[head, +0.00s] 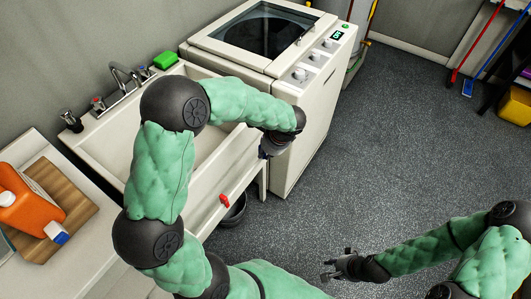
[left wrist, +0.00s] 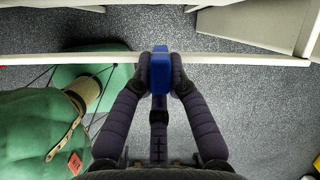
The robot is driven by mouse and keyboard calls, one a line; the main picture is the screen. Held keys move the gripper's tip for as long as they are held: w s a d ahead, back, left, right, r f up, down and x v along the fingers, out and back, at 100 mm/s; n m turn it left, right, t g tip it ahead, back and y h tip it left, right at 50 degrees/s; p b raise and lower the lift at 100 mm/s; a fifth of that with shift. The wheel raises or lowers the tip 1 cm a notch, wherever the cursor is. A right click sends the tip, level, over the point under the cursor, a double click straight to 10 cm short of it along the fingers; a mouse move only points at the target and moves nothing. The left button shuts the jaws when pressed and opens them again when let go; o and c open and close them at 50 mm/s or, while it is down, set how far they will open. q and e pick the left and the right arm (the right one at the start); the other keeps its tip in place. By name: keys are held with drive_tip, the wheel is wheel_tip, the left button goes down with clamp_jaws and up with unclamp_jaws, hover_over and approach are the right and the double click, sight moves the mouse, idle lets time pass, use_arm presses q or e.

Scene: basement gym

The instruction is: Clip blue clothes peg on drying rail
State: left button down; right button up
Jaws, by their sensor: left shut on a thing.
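My left gripper (head: 270,150) is at the front right of the sink, beside the washing machine. In the left wrist view its two dark fingers (left wrist: 160,82) are shut on the blue clothes peg (left wrist: 160,70). The peg overlaps the white drying rail (left wrist: 240,59), which crosses the picture behind the fingers. I cannot tell whether the peg's jaws are around the rail or only in front of it. The blue peg is hidden in the head view. My right gripper (head: 335,266) is open and empty, low over the floor at the lower right.
A red peg (head: 224,200) sits at the sink's (head: 212,168) front side. The washing machine (head: 310,110) stands just beyond my left gripper. An orange jug (head: 32,207) and wooden board (head: 76,195) are at left. A dark bucket (head: 235,212) is below.

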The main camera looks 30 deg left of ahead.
use_arm(q)
drive_tip(key=shift+s+d+f, duration=0.15)
drive_tip(key=shift+s+f, duration=0.15)
drive_tip(key=shift+f, duration=0.35)
drive_tip(key=c, duration=1.2)
unclamp_jaws()
drive_tip(key=shift+o, duration=0.2)
drive_tip(key=shift+f, duration=0.15)
drive_tip(key=v, duration=1.2)
drive_tip(key=shift+w+a+r, duration=0.25)
drive_tip(key=shift+w+r, duration=0.1)
drive_tip(key=shift+w, duration=0.1)
drive_tip(key=shift+f, duration=0.1)
drive_tip(key=s+d+f+n+h, duration=0.2)
drive_tip(key=s+d+f+n, duration=0.2)
drive_tip(key=f, duration=0.7)
drive_tip(key=s+d+f+n+h, duration=0.3)
drive_tip(key=s+f+n, duration=0.3)
drive_tip(key=f, duration=0.5)
drive_tip(key=s+d+f+n+h, duration=0.3)
drive_tip(key=s+d+f+n, duration=0.2)
drive_tip(key=f, duration=0.6)
drive_tip(key=shift+s+d+f+n, duration=0.25)
drive_tip(key=shift+s+d+n, duration=0.05)
drive_tip(key=shift+s, duration=0.6)
